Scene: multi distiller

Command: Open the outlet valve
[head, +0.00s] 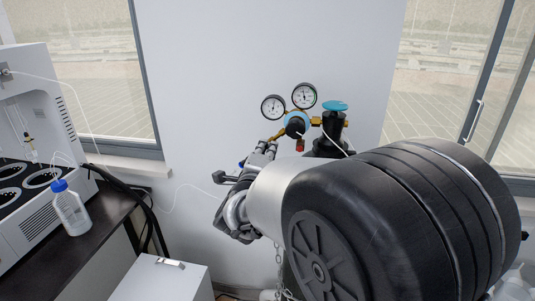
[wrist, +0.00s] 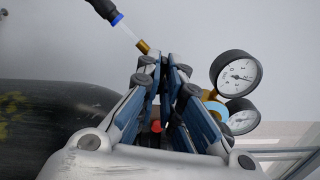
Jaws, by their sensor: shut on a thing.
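My gripper (head: 267,147) is at the left side of the regulator, just below the gauges in the head view. In the wrist view its fingers (wrist: 165,65) are close together, shut on the outlet valve, which they almost wholly hide. A brass outlet fitting (wrist: 142,47) shows just left of the fingertips. A hose end with a blue collar (wrist: 117,19) is near that fitting. The valve's handle angle cannot be seen.
The black gas cylinder top carries a teal handwheel (head: 335,106) right of the regulator. A red part (head: 300,145) hangs below the regulator. A white cabinet (head: 160,279) stands at lower left. A bench (head: 95,225) holds a blue-capped bottle (head: 71,209) beside a white machine (head: 35,100).

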